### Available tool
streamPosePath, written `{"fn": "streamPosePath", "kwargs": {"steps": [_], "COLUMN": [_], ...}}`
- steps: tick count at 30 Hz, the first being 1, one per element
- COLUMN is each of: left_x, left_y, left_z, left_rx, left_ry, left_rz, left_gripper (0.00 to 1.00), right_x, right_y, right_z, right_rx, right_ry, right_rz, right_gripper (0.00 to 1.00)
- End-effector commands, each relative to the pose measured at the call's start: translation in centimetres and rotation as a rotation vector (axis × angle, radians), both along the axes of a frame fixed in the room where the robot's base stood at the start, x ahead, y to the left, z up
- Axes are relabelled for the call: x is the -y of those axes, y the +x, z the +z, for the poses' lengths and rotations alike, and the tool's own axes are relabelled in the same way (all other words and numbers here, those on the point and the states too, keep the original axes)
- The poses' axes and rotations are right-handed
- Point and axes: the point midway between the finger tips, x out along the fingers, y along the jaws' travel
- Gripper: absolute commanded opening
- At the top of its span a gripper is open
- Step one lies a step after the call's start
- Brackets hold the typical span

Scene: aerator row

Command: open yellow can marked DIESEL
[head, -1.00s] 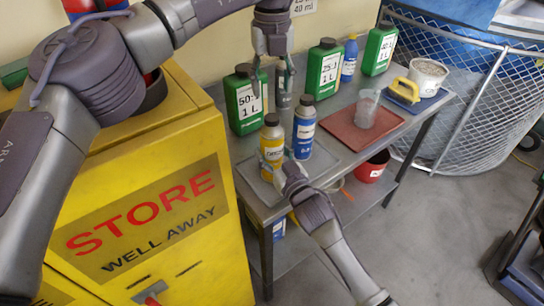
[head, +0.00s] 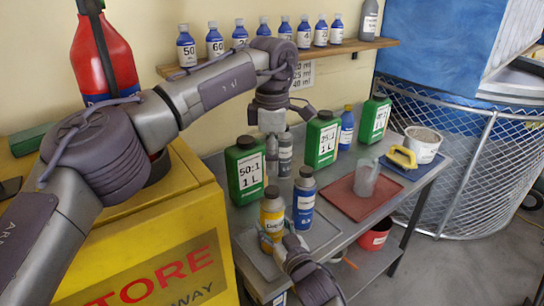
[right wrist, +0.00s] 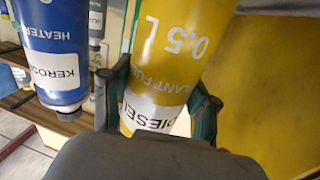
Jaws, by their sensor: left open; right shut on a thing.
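The yellow can (head: 271,218) with a dark cap stands on the grey tray at the near left end of the metal bench. In the right wrist view the yellow can (right wrist: 178,60) fills the middle, its DIESEL label partly hidden. My right gripper (head: 283,246) is shut around the can's side from the front; its green-padded fingers (right wrist: 160,98) lie on both sides. My left gripper (head: 281,112) is open and empty, above and behind the yellow can and apart from it.
A blue can (head: 303,203) stands close right of the yellow can; it reads KEROSENE in the right wrist view (right wrist: 55,50). Green cans (head: 245,172) and a grey bottle (head: 285,155) stand behind. A red mat (head: 350,197) holds a clear jug (head: 366,178). A yellow cabinet (head: 170,265) is at left.

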Motion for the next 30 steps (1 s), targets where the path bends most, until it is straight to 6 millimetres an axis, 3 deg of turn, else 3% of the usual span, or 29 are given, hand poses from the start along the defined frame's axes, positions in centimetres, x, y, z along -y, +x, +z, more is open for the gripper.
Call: {"fn": "streamPosePath", "kwargs": {"steps": [12,18,24,30], "left_x": [0.0,0.0,0.0,-0.1], "left_y": [0.0,0.0,0.0,0.0], "left_z": [0.0,0.0,0.0,-1.2], "left_rx": [0.0,0.001,0.001,-0.002], "left_ry": [0.0,0.0,0.0,-0.002], "left_rz": [-1.015,-1.433,-1.668,-1.726], "left_gripper": [0.57,0.57,0.57,0.57], "right_x": [0.0,0.0,0.0,0.0], "right_y": [0.0,0.0,0.0,0.0], "right_z": [-0.2,-0.2,-0.2,-0.2], "right_rx": [-0.004,-0.005,-0.005,-0.005], "right_ry": [-0.002,-0.002,-0.002,-0.002], "right_rz": [0.0,0.0,0.0,0.0], "right_gripper": [0.0,0.0,0.0,0.0]}}
